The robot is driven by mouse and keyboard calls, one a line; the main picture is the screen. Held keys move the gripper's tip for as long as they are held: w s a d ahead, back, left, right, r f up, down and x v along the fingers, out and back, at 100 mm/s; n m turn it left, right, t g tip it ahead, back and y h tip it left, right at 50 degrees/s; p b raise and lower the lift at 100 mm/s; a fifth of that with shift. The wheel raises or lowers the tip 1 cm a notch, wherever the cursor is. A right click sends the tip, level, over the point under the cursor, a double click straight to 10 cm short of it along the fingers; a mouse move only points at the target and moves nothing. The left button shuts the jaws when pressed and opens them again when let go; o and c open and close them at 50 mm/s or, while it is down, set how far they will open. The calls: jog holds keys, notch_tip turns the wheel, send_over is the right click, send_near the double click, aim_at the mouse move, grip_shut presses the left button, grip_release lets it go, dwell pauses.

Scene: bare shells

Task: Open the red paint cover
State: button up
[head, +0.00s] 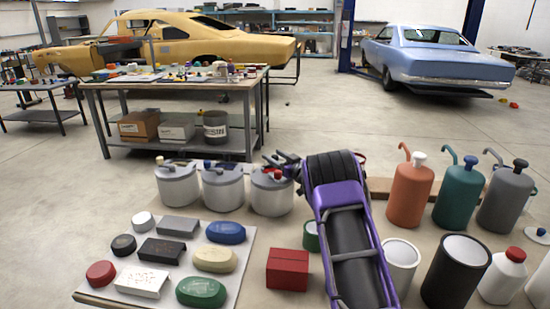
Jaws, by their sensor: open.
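A grey paint can (271,197) with a red knob (276,173) on its lid stands third in a row of similar cans near the middle of the head view. Its lid appears to be on. My gripper (277,161) is open at the can's upper right, by the far side of the lid. My purple arm and dark wrist cover part of the can's right side. Whether a finger touches the lid or knob cannot be told.
A blue-knobbed can (222,190) and another grey can (178,189) stand to the left. A tray (228,262) of colored pads lies front left, with a red box (288,269) beside it. Orange, teal and grey pump bottles (412,192) stand right. Bare tabletop lies between tray and cans.

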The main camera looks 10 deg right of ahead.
grip_shut()
dwell(1.4)
